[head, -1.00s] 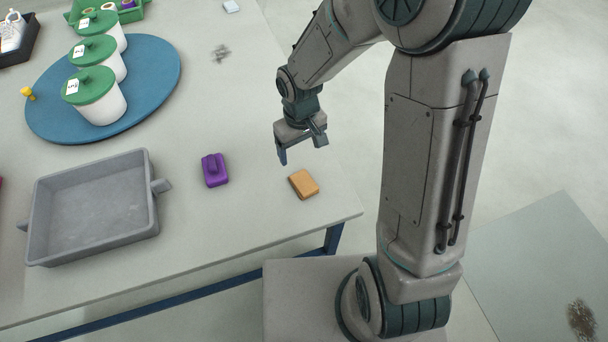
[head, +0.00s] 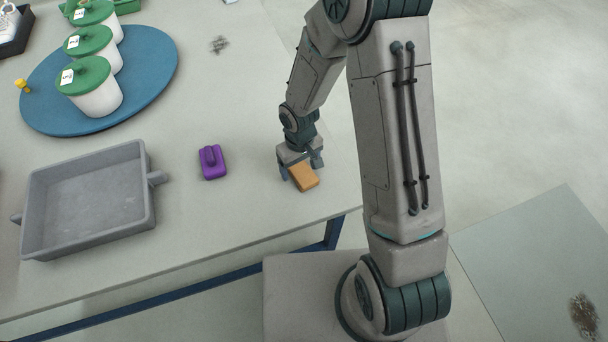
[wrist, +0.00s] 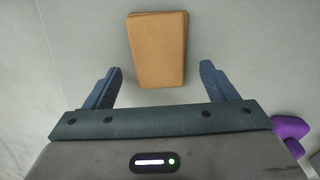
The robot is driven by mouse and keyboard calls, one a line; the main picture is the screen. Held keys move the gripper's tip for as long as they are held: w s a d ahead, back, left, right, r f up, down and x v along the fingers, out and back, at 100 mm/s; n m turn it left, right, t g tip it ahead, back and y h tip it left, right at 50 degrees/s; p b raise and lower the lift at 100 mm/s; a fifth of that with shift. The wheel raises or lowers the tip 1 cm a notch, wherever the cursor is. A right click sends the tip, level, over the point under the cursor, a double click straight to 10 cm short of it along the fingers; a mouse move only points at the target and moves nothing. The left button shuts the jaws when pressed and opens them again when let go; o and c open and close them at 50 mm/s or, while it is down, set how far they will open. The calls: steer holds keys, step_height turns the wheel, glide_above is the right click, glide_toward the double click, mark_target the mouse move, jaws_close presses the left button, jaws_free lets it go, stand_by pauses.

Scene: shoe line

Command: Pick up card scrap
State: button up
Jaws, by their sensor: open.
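A tan-orange rectangular block (head: 304,178), the likeliest card scrap, lies near the table's front right corner. In the wrist view the block (wrist: 157,48) is ahead of my gripper, its near end between the fingertips. My gripper (head: 300,167) is open and low over the block's far side, with blue-grey fingers. In the wrist view the fingers (wrist: 161,70) stand apart on either side with a gap to the block on both sides. I cannot tell the exact height of the fingertips above the table.
A purple block with a raised grip (head: 212,162) lies left of my gripper. A grey tray (head: 149,205) is farther left. A blue round mat (head: 150,85) bears white tubs with green lids. Grey debris (head: 219,44) lies farther back. The table between the purple block and tan block is clear.

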mark_target(303, 172)
steer(key=shift+f, duration=0.4)
steer(key=shift+c, duration=0.3)
steer(key=c, duration=1)
steer(key=shift+r, duration=0.1)
steer(key=shift+r, duration=0.5)
steer(key=r, duration=0.2)
steer(key=s+r+p, duration=0.1)
steer(key=r, duration=0.1)
steer(key=shift+d, duration=0.35)
steer(key=s+d+r, duration=0.5)
steer(key=s+r, duration=0.1)
steer(key=s, duration=0.3)
steer(key=shift+d, duration=0.2)
